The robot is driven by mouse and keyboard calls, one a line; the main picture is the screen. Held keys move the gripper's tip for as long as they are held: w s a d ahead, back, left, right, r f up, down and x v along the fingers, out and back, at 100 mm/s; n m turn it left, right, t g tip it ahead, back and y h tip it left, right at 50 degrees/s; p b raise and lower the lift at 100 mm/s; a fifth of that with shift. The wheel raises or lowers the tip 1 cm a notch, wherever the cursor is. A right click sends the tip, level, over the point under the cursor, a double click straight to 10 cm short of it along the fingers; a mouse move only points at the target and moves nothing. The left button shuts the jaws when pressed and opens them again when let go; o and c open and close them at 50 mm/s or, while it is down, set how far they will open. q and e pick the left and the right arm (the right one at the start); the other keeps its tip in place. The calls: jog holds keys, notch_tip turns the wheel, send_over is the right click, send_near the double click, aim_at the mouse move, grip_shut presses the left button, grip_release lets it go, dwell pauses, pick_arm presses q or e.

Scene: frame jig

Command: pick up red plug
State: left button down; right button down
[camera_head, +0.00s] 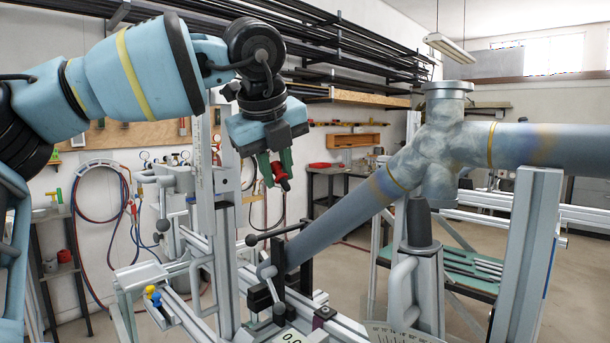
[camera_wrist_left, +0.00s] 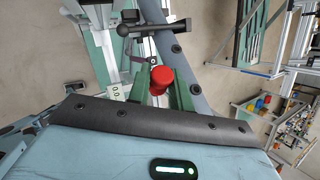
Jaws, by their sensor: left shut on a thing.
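The red plug (camera_head: 281,175) is held in the air, off any support, between the fingers of my left gripper (camera_head: 273,166). In the left wrist view the plug (camera_wrist_left: 161,80) shows its round red head between the green fingers. My left gripper is shut on it, and the fingers hide part of the plug. My right gripper is in neither view.
A grey frame tube (camera_head: 340,222) slopes below and right of the gripper, in a metal jig with a black clamp (camera_head: 277,262). An upright metal post (camera_head: 203,170) stands close left. A small yellow and blue piece (camera_head: 153,294) sits on the jig at lower left.

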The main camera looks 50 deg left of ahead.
pick_arm(q)
jog(key=s+a, duration=0.1)
jog(key=s, duration=0.5)
jog(key=shift+r+b, duration=0.25)
jog(key=shift+b, duration=0.2)
jog(key=shift+a, duration=0.15)
